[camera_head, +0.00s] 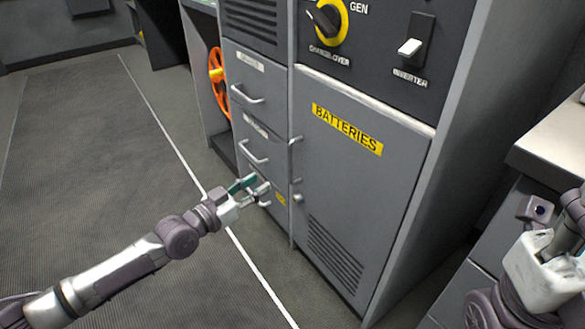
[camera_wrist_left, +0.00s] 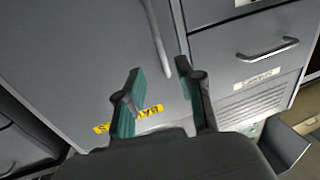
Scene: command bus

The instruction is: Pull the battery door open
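The grey battery door (camera_head: 355,190) carries a yellow BATTERIES label (camera_head: 347,130) and looks shut in the head view. Its upright bar handle (camera_head: 296,165) is at its left edge. In the wrist view, which is upside down, the handle (camera_wrist_left: 158,38) runs down toward the gap between my fingers, with the label (camera_wrist_left: 130,119) partly hidden behind one finger. My left gripper (camera_head: 262,186) is open, its teal-padded fingers (camera_wrist_left: 165,80) apart and nothing held. In the head view it appears left of the handle; contact cannot be told. My right arm is at the right edge, its fingers not clear.
Drawers with bar handles (camera_head: 252,158) stand left of the door. An orange wheel (camera_head: 219,82) is beyond them. A switch panel (camera_head: 385,45) is above the door. A pale-topped counter (camera_head: 550,145) is at the right. The floor (camera_head: 90,150) at left is clear.

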